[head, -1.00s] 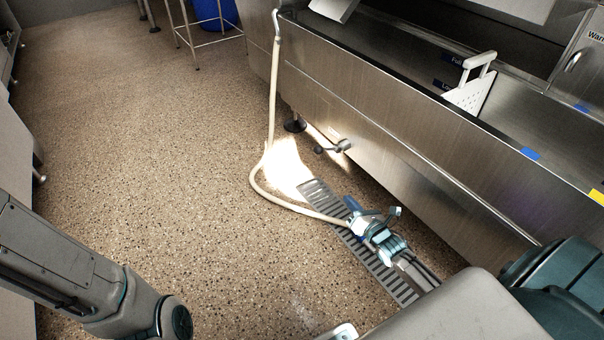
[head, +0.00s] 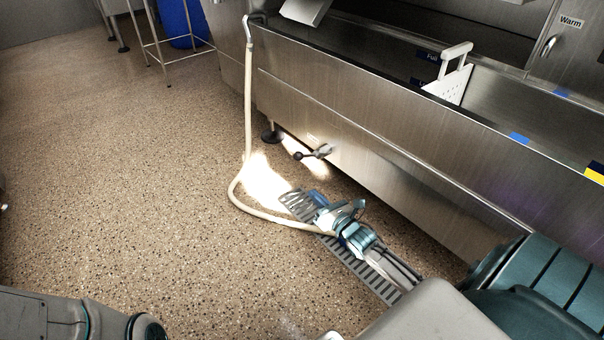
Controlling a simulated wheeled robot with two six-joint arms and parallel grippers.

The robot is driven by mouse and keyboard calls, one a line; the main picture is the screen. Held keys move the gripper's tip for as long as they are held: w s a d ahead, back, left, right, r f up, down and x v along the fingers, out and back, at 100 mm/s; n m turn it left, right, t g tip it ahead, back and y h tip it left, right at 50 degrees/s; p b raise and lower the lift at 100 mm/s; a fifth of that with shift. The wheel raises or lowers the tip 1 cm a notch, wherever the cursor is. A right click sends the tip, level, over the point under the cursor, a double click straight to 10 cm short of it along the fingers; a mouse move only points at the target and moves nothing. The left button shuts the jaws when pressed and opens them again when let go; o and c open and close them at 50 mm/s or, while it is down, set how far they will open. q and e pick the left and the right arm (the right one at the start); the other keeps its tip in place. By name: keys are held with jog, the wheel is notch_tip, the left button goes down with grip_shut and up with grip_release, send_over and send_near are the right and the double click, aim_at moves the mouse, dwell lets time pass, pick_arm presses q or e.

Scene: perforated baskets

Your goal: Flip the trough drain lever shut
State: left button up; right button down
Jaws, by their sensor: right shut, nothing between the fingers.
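The trough drain lever (head: 313,153) is a short metal handle with a dark round knob. It juts out to the left from under the lower front edge of the steel trough (head: 375,125). My right gripper (head: 316,197) is shut and empty, low over the floor. In the picture it sits just below the lever and slightly right of its knob, apart from it. My left arm (head: 70,318) shows only at the bottom left corner, and its gripper is out of view.
A pale hose (head: 247,100) hangs from the trough's left end and loops across the floor behind my right gripper. A slotted floor drain grate (head: 362,268) lies under my right arm. A white perforated basket (head: 455,78) stands in the trough. The floor at left is clear.

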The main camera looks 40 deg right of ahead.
aim_at(308, 155)
jog(key=w+r+b, duration=0.1)
jog(key=w+r, duration=0.3)
jog(key=w, duration=0.4)
jog(key=shift+w+d+r+b, duration=0.15)
jog(key=shift+d+r+b, duration=0.05)
jog(key=shift+d+b, duration=0.2)
jog(key=shift+w, duration=0.1)
